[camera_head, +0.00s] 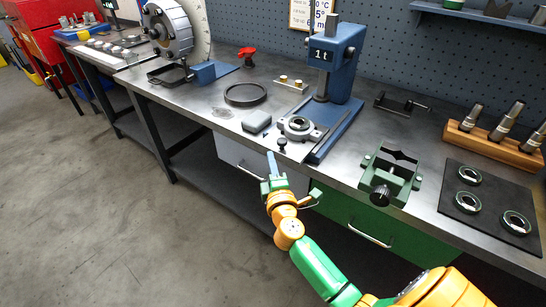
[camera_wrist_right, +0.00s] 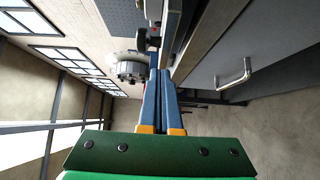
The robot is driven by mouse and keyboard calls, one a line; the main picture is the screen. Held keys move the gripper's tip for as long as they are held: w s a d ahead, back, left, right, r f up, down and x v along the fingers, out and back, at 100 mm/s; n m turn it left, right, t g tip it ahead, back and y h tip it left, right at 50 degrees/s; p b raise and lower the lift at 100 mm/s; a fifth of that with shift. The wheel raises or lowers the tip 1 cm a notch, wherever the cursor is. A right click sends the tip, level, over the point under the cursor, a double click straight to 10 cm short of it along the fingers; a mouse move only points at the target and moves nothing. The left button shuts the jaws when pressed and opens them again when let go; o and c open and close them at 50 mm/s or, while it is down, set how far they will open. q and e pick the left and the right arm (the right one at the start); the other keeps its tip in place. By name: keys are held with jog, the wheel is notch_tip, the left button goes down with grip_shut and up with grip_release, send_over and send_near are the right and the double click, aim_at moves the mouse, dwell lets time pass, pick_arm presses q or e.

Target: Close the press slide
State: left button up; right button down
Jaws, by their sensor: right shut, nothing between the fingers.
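The blue arbor press (camera_head: 338,48), marked "1 t", stands at the back of the bench with its base plate running forward. Its slide (camera_head: 303,136) is a light metal plate carrying a round ring-shaped seat (camera_head: 297,124). It lies out to the front left of the press column, with a dark knob (camera_head: 282,142) at its front end. My right gripper (camera_head: 271,156) is shut and empty by the bench's front edge, just in front of the knob and apart from it as far as I can tell. Its blue fingers (camera_wrist_right: 160,76) lie together in the wrist view. My left gripper is out of view.
A green vise block (camera_head: 390,174) stands to the right, near a dark mat (camera_head: 455,205) with rings. Drawer handles (camera_head: 369,237) stick out below the bench edge.

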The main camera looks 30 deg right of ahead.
aim_at(284, 156)
jog(key=shift+w+d, duration=0.15)
jog(key=shift+d, duration=0.2)
jog(key=d, duration=0.1)
jog(key=w+d, duration=0.1)
jog(key=d, duration=0.1)
jog(key=w+d, duration=0.1)
jog(key=shift+d, duration=0.25)
jog(key=shift+s+a, duration=0.1)
jog(key=shift+b, duration=0.3)
